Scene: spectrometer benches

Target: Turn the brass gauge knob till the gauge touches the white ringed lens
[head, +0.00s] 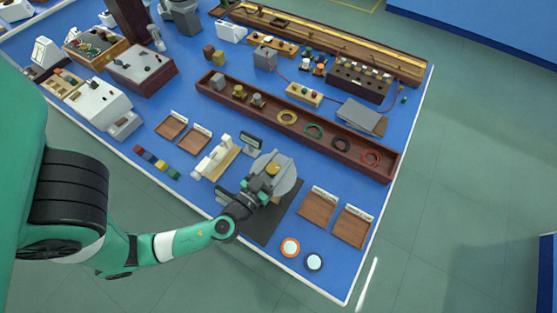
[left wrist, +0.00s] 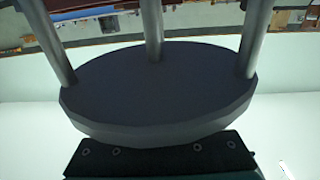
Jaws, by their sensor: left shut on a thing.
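The gauge (head: 287,183) is a round grey disc with a brass knob (head: 272,169) near its middle, standing over a dark mat. My left gripper (head: 268,173) reaches over the disc and is shut at the brass knob, its fingers partly covering it. In the left wrist view, a dark round plate (left wrist: 155,90) with several grey rods fills the middle; the fingertips and knob do not show there. I see no lens with a plainly white ring. What lies beneath the gauge is hidden, so contact cannot be told. My right gripper is not in view.
An orange-ringed lens (head: 290,247) and a dark-ringed pale lens (head: 314,262) lie near the bench's front edge. Brown trays (head: 318,207) stand right of the mat (head: 262,226). A white instrument (head: 214,158) and small display (head: 251,142) stand close behind on the left.

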